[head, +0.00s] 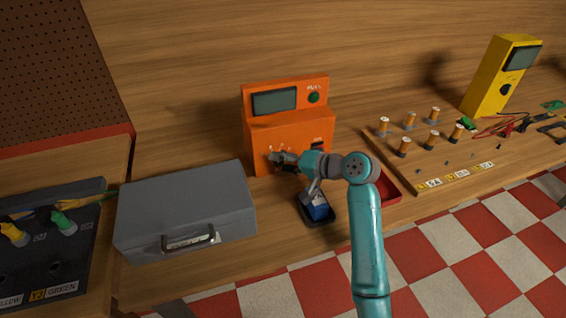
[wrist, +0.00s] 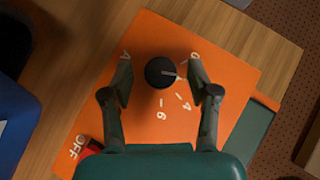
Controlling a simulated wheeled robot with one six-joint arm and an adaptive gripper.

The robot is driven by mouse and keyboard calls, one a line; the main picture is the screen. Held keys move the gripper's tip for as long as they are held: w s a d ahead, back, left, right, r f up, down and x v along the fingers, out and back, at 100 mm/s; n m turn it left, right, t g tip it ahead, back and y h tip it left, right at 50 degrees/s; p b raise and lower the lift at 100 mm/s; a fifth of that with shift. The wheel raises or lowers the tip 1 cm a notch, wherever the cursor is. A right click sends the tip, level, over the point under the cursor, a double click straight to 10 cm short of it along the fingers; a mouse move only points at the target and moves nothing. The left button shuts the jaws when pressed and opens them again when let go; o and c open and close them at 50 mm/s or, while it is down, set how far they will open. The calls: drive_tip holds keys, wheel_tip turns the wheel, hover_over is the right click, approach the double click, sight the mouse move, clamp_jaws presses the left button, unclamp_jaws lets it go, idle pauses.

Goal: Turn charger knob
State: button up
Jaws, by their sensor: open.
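The orange charger (head: 288,130) stands on the wooden bench with a dark screen and a green button on its upper part. Its round black knob (wrist: 160,72) shows in the wrist view, with a light pointer line aimed right and white numbers around it. My gripper (wrist: 160,78) is open, with one finger on each side of the knob and visible gaps between fingers and knob. In the head view my gripper (head: 277,158) is at the charger's lower front and hides the knob. A red switch (wrist: 90,148) marked OFF shows at the lower left of the wrist view.
A grey case (head: 185,205) lies left of the charger. A board with several copper coils (head: 432,140) and a yellow meter (head: 502,75) are to the right.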

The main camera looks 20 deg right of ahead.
drive_tip(key=v, duration=1.2)
drive_tip(key=shift+s, duration=0.1)
